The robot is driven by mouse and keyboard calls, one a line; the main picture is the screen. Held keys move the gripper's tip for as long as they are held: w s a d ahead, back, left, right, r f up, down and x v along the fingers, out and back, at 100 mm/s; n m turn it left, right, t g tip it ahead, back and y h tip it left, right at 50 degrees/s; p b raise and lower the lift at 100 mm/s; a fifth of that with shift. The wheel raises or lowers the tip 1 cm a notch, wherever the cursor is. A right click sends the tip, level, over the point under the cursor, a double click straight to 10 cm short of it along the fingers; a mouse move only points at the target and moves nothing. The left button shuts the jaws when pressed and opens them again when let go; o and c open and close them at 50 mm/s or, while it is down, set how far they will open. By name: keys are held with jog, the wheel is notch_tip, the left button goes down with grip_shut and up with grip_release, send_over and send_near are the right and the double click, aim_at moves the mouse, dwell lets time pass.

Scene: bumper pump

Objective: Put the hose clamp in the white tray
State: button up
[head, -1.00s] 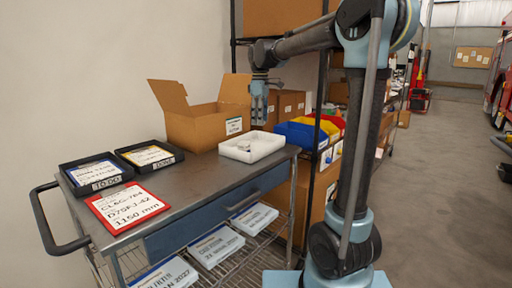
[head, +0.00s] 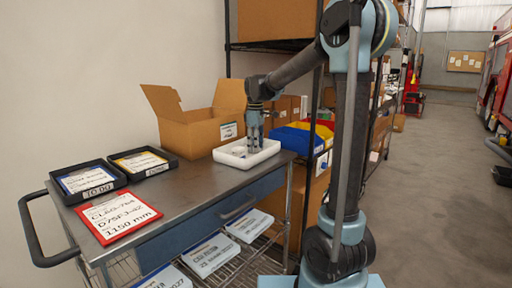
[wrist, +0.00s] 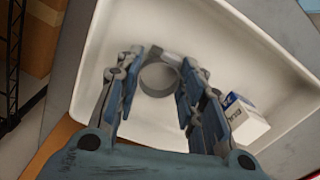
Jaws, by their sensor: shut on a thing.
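The hose clamp (wrist: 159,76) is a grey metal ring, seen in the wrist view between my fingertips. My gripper (wrist: 157,85) is shut on it, with one finger on each side. The white tray (head: 268,151) stands at the right end of the cart top, and my gripper (head: 254,148) is lowered into it in the head view. In the wrist view the tray (wrist: 103,65) floor spreads out below the clamp. I cannot tell whether the clamp touches the floor. The clamp cannot be made out in the head view.
A small blue and white box (wrist: 243,117) lies in the tray, right of my gripper. An open cardboard box (head: 190,127) stands behind the tray. Black trays (head: 143,162) and a red-framed card (head: 117,216) lie on the left of the cart. The cart's middle is clear.

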jog(key=o, duration=0.9)
jog(key=shift+s+f, duration=0.1)
notch_tip(320, 180, up, 12)
jog(key=s+d+f+m+t, duration=0.1)
jog(key=s+d+f+m, duration=0.25)
jog(key=s+d, duration=0.4)
jog(key=s+d+f+m, duration=0.3)
jog(key=s+d+f, duration=0.2)
jog(key=s+d, duration=0.25)
jog(key=s+d+f+m, duration=0.3)
jog(key=s+f, duration=0.5)
jog(key=f, duration=0.1)
jog(key=s+d+f+m+t, duration=0.1)
jog(key=s+d+f+m, duration=0.2)
jog(key=s+f, duration=0.6)
jog(key=shift+d+f+m, duration=0.3)
jog(key=shift+f+m, duration=0.1)
jog(key=shift+m, duration=0.35)
